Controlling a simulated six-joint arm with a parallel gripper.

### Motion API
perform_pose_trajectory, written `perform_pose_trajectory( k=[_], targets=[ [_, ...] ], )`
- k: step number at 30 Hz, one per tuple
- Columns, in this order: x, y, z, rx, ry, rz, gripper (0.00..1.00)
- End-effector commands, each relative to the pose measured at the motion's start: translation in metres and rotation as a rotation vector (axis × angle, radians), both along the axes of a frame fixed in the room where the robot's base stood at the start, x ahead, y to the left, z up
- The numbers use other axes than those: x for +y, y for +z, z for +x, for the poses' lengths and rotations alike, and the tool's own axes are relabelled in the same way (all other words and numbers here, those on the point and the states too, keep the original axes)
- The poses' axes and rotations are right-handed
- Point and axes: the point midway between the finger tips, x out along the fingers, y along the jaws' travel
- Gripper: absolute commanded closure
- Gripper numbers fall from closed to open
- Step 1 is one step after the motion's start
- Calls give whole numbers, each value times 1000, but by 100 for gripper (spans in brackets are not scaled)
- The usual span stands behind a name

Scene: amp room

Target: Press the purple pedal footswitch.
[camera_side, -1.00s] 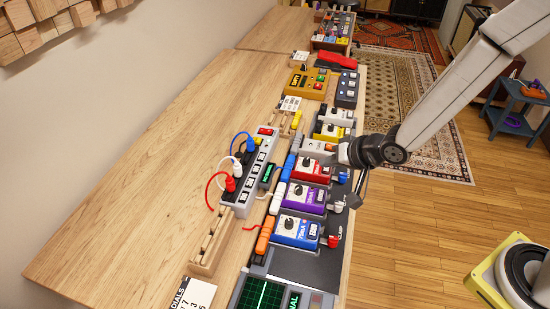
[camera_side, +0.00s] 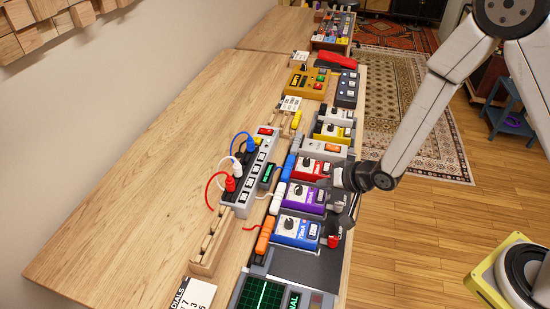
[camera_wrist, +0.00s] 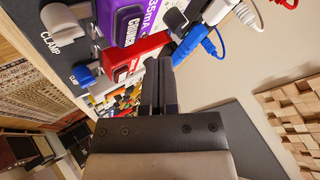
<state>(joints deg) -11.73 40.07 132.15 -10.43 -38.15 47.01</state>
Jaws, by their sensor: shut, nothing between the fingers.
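The purple pedal (camera_side: 302,198) sits in the row of pedals on the bench, between a red pedal (camera_side: 312,170) and a blue pedal (camera_side: 296,230). Its dark knob sits on a white panel; I cannot clearly make out its footswitch in the side view. My gripper (camera_side: 329,182) is shut and empty, at the right end of the red and purple pedals; I cannot tell whether it touches either. In the wrist view the purple pedal (camera_wrist: 125,20) is partly cut off at the top, and my gripper's closed fingers (camera_wrist: 160,68) overlap the red pedal (camera_wrist: 130,62).
A power strip (camera_side: 249,173) with blue, white and red plugs stands left of the pedals. Yellow and orange pedals lie farther back, and a green-screen device (camera_side: 262,296) is at the front. The bench is clear at left.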

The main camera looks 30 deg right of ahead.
Motion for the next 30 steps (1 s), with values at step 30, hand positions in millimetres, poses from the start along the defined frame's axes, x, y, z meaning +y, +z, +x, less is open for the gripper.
perform_pose_trajectory(
  k=[30],
  targets=[
    [0, -16, 0, 0, 1, -1, 100]
  ],
)
